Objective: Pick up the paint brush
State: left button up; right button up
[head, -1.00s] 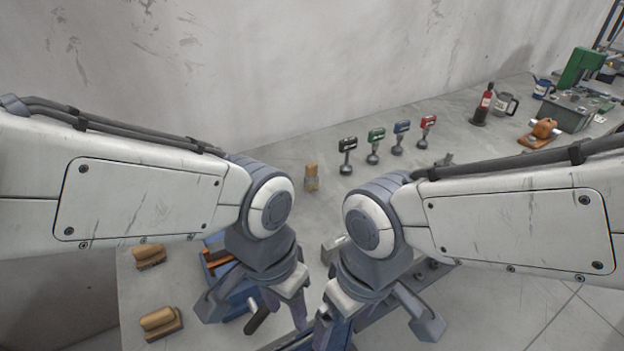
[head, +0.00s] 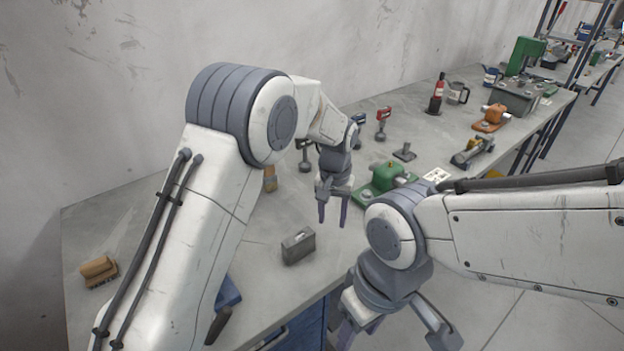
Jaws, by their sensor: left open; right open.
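I cannot clearly make out a paint brush. A small wooden piece (head: 270,178) stands near the wall side of the bench, partly hidden behind my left arm. A wooden-handled block (head: 98,271) lies at the bench's left end; I cannot tell whether either is the brush. My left gripper (head: 332,212) is open, fingers down, above the middle of the bench with nothing between its fingers. It is to the right of the small wooden piece. My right gripper (head: 395,335) is open and empty, low in the view by the bench's front edge.
A grey metal box (head: 298,246) sits below my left gripper. A green machine (head: 386,178) stands to its right. A red stamp-like tool (head: 383,122) and a red bottle (head: 437,95) stand farther back.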

aim_at(270, 177)
jog(key=z, duration=1.6)
jog(key=i, duration=2.25)
jog(key=u, duration=3.45)
jog(key=i, duration=0.5)
jog(key=z, duration=0.1)
